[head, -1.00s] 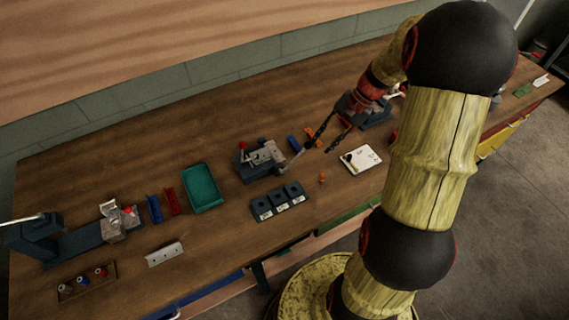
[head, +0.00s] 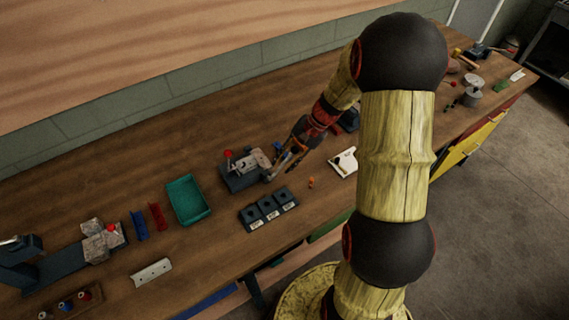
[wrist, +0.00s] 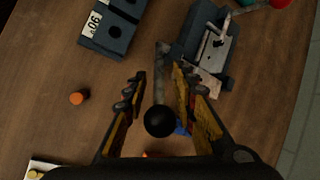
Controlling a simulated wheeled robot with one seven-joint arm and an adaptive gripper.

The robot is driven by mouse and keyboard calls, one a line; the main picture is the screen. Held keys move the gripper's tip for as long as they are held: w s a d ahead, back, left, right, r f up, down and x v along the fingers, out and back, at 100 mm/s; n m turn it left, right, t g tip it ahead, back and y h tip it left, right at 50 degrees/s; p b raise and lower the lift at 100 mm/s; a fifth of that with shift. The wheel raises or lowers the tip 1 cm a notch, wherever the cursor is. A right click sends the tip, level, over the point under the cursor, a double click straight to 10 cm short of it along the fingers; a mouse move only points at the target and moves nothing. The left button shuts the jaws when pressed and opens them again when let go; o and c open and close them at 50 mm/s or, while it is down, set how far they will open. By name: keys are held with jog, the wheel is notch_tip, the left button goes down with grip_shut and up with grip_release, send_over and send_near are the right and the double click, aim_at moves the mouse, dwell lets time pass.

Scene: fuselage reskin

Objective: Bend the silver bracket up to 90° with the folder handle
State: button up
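The folder (head: 240,177) is a dark grey bench tool with a red-knobbed lever, and it also shows in the wrist view (wrist: 190,45). Its handle, a grey bar (wrist: 159,75) ending in a black ball (wrist: 160,122), points toward my gripper. A pale metal piece (wrist: 207,82) lies at the folder's jaw; whether this is the silver bracket I cannot tell. My gripper (head: 283,163) is at the handle's end. In the wrist view my gripper (wrist: 159,72) is open, with its fingers on either side of the bar and ball. A gap shows at the left finger; contact at the right is unclear.
Dark angle blocks (head: 268,209) stand in front of the folder, near a small orange piece (head: 311,183). A teal tray (head: 187,201) is left of it. A white plate (head: 344,161) lies right. A pale holed strip (head: 151,272) lies at the front left.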

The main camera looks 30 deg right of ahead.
jog(key=shift+a+f, duration=0.1)
jog(key=shift+f, duration=0.05)
jog(key=shift+c, duration=0.6)
grip_shut()
dwell(0.4)
